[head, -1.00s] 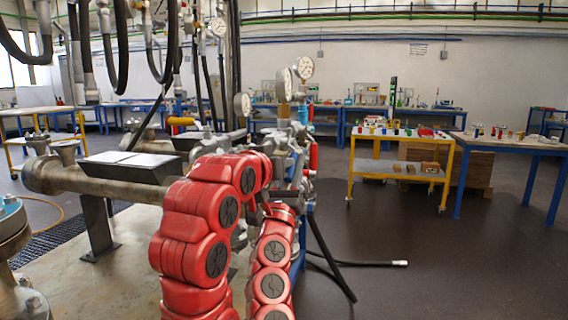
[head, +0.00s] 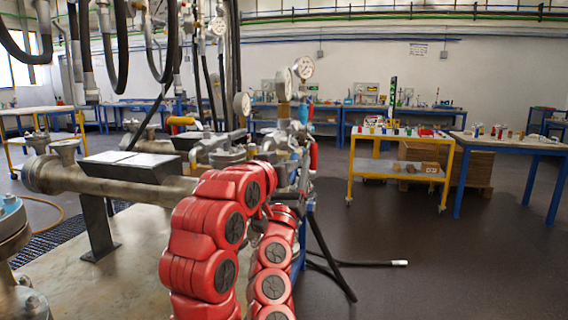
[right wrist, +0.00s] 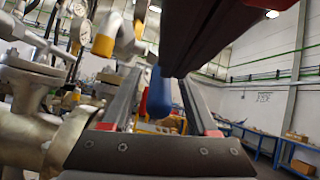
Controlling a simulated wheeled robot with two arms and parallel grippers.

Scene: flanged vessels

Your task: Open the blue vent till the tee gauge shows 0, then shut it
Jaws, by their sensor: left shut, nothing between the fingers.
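A blue handle (right wrist: 159,92), likely the blue vent's, hangs in the right wrist view beyond my right gripper (right wrist: 160,98). The right fingers are apart, with the handle seen between them; I cannot tell whether they touch it. A dark bar, apparently my left gripper (right wrist: 180,68), reaches in from the top with its fingers together. In the head view, my red arm links hide both grippers. A small blue part (head: 304,113) shows above the pipework there. Dial gauges (head: 242,105), (head: 284,84) and (head: 303,67) stand over the fittings; I cannot tell which is the tee gauge, and their readings are too small.
A flanged pipe (head: 110,187) runs along the left. A red cylinder (head: 314,155) stands beside the fittings. Black hoses hang overhead, and one hose (head: 335,262) lies on the floor. A yellow cart (head: 398,178) stands right; the floor before it is clear.

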